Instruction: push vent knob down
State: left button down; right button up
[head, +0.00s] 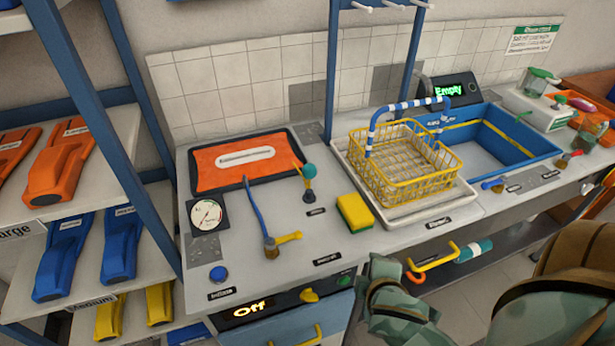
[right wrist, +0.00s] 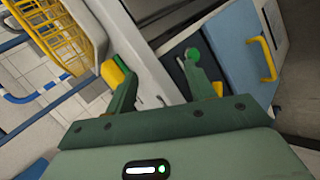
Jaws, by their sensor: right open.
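I cannot read which control is labelled vent. On the bench, a teal ball knob (head: 309,171) tops a short upright post, with a small label in front of it. A round blue knob (head: 218,274) sits at the front left. On the front panel are a yellow knob (head: 309,295) and a green button (head: 345,281). My right gripper (head: 370,290) is open beside the bench's front edge, touching no control that I can make out. In the right wrist view its fingers (right wrist: 157,78) are apart and empty, with the bench edge between them. My left gripper is out of view.
A yellow sponge (head: 354,212) and a yellow wire basket (head: 405,165) stand right of the knob. A display (head: 248,310) reads "Off".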

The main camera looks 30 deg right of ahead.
jog(key=w+d+r+n+t, duration=0.1)
jog(key=w+r+n+t, duration=0.1)
jog(key=n, duration=0.1)
jog(key=w+d+r+n+t+h, duration=0.1)
jog(key=w+r+n+t, duration=0.1)
jog(key=n, duration=0.2)
jog(key=w+d+r+n+t+h, duration=0.1)
jog(key=w+d+r+n+t, duration=0.1)
jog(key=r+n, duration=0.1)
jog(key=shift+w+r+n+t, duration=0.1)
jog(key=shift+w+n+t, duration=0.2)
jog(key=shift+n, duration=0.3)
jog(key=w+a+n+t+y, duration=0.1)
jog(key=n+y, duration=0.1)
jog(key=n, duration=0.3)
jog(key=w+a+n+t+y, duration=0.1)
jog(key=n+y, duration=0.1)
jog(key=n, duration=0.4)
jog(key=w+a+n+t+y, duration=0.1)
jog(key=w+n+t, duration=0.1)
jog(key=n, duration=0.3)
jog(key=shift+r+n+y, duration=0.35)
jog(key=shift+n+y, duration=0.05)
jog(key=p, duration=0.3)
send_near(313, 175)
jog(key=w, duration=0.8)
jog(key=w+d, duration=0.1)
jog(key=w, duration=0.3)
